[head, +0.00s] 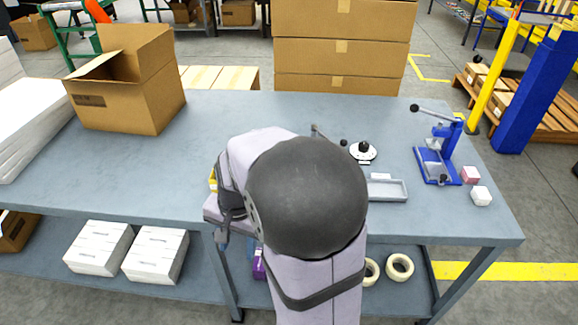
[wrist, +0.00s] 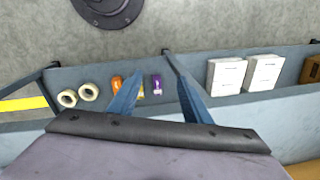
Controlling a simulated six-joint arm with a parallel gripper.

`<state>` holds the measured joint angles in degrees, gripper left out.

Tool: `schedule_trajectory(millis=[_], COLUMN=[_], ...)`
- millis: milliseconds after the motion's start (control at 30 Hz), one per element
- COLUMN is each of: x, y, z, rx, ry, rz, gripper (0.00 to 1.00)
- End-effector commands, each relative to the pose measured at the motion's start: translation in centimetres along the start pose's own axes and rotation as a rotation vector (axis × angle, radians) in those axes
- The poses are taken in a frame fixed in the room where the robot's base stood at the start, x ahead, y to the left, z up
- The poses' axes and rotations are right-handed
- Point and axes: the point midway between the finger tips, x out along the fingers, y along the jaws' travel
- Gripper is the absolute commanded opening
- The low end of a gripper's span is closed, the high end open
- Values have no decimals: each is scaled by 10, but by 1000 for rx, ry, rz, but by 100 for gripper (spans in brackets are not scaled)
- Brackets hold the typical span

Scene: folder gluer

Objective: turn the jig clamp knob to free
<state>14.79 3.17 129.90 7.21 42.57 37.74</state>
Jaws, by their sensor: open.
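A black knob (head: 364,146) sits on a round pale disc (head: 371,155) on the grey-blue workbench in the head view; it looks like the jig clamp knob. Its setting is too small to read. A metal lever with a dark ball end (head: 343,143) stands just left of it, partly hidden by my arm. My gripper (wrist: 152,66) shows in the wrist view as two blue fingers, spread apart with nothing between them. It is over the lower shelf side of the bench, away from the knob.
A blue lever press (head: 437,165), a grey tray (head: 388,190) and pink and white blocks (head: 481,196) are on the bench's right. An open cardboard box (head: 125,90) stands at left. Tape rolls (wrist: 78,95) and white packs (wrist: 245,74) lie on the lower shelf (wrist: 290,82). The bench's middle left is clear.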

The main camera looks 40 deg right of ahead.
Motion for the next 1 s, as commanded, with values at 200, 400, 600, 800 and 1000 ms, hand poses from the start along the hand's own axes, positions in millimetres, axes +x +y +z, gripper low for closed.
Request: schedule_trajectory(millis=[200, 400, 600, 800, 1000], x=[-30, -54, -71, -78, -77], y=[-6, 11, 38, 53, 55], z=[-96, -181, -240, -265, -269], rx=[756, 1406, 1870, 2079, 2109], ry=[7, -21, -70, -103, -109], rz=[-100, -207, -297, -342, -348], gripper=[44, 44, 44, 44, 44])
